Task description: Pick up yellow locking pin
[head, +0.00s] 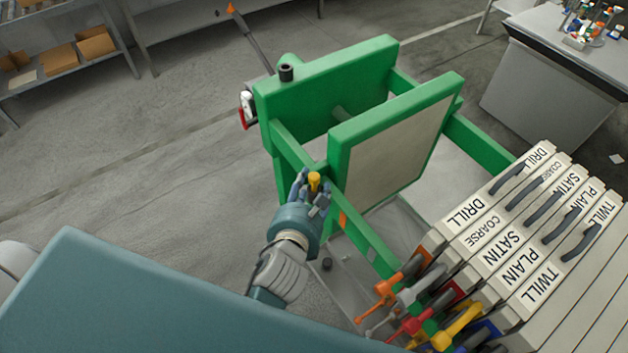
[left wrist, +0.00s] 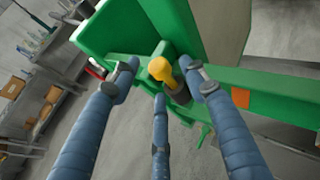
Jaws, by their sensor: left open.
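The yellow locking pin (head: 314,180) sits at the side rail of a green frame (head: 372,245), beside the frame's upright panel. In the left wrist view the pin (left wrist: 160,69) shows a round yellow head, with its lower part in a dark grey collar on the green rail. My left gripper (head: 312,190) is open, with its fingers around the pin. In the left wrist view two fingers of the left gripper (left wrist: 160,78) lie on either side of the pin and a third lies below it. I cannot tell whether any finger touches it. My right gripper is not in view.
Labelled white plates (head: 500,225) with dark handles stand at the right. Coloured clamp handles (head: 410,300) stick out below them. A grey cabinet (head: 545,85) stands at the upper right, shelves with boxes (head: 60,58) at the upper left. The floor left of the frame is clear.

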